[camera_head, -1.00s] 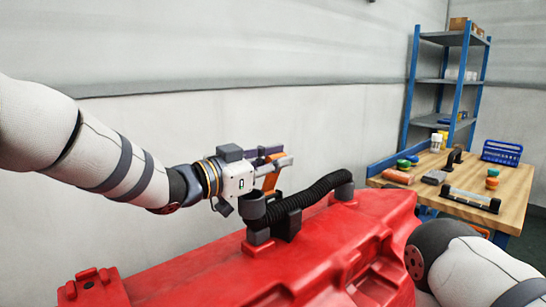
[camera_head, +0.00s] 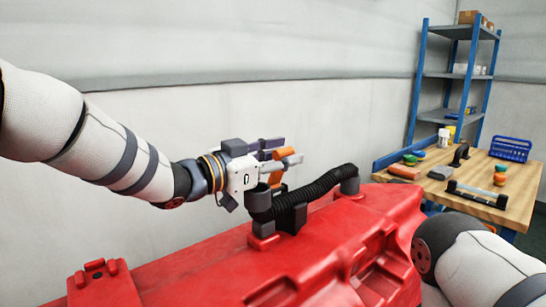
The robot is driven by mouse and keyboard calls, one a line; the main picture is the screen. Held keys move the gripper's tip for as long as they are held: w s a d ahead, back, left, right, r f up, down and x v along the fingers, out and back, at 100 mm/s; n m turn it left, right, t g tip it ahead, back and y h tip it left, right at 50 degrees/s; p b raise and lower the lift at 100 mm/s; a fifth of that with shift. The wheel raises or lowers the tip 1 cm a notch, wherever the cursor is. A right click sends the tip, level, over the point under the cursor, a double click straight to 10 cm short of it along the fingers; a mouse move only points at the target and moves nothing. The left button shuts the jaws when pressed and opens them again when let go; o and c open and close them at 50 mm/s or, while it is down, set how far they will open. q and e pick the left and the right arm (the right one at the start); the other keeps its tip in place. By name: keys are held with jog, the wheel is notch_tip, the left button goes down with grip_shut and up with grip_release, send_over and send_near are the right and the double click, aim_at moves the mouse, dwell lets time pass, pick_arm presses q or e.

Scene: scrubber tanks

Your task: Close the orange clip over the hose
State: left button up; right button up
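The black ribbed hose (camera_head: 305,195) runs along the top of the red tank (camera_head: 310,250), between two grey fittings. The orange clip (camera_head: 283,153) stands up behind the hose's left end, partly hidden by my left gripper's fingers. It is raised, not lying over the hose. My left gripper (camera_head: 276,154) comes in from the left, at the clip and just above the hose's left fitting. Its two fingers look apart, with orange showing between and below them; I cannot make out firm contact. My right gripper is out of view; only part of my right arm shows at lower right.
A wooden workbench (camera_head: 487,212) with several small items and a blue basket (camera_head: 510,149) stands at the right. A blue-framed shelf (camera_head: 450,75) stands behind it. A plain grey wall is behind the tank. The space above the tank's right part is clear.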

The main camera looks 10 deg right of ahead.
pick_arm(q)
jog(key=v, duration=1.1)
jog(key=shift+a, duration=0.25)
jog(key=shift+s, duration=0.1)
jog(key=shift+c, duration=1.1)
jog(key=w+n+t+y, duration=0.1)
jog(key=w, duration=0.1)
jog(key=w+n+y, duration=0.1)
jog(key=w+n+t, duration=0.1)
jog(key=w, duration=0.1)
jog(key=shift+w+a+r+t+y, duration=0.1)
jog(key=shift+w+a+t+y, duration=0.2)
jog(key=shift+w+y, duration=0.1)
grip_shut()
jog(key=w+a+n+y+b, duration=0.1)
jog(key=w+a+n+y, duration=0.15)
jog(key=w+n, duration=0.25)
jog(key=s+r+m+g+h, duration=0.1)
jog(key=s+r+g+h, duration=0.4)
jog(key=r, duration=0.4)
jog(key=w+d+f, duration=0.1)
jog(key=d+f, duration=0.4)
jog(key=d, duration=0.5)
jog(key=shift+m+g+y, duration=0.3)
jog(key=shift+y, duration=0.15)
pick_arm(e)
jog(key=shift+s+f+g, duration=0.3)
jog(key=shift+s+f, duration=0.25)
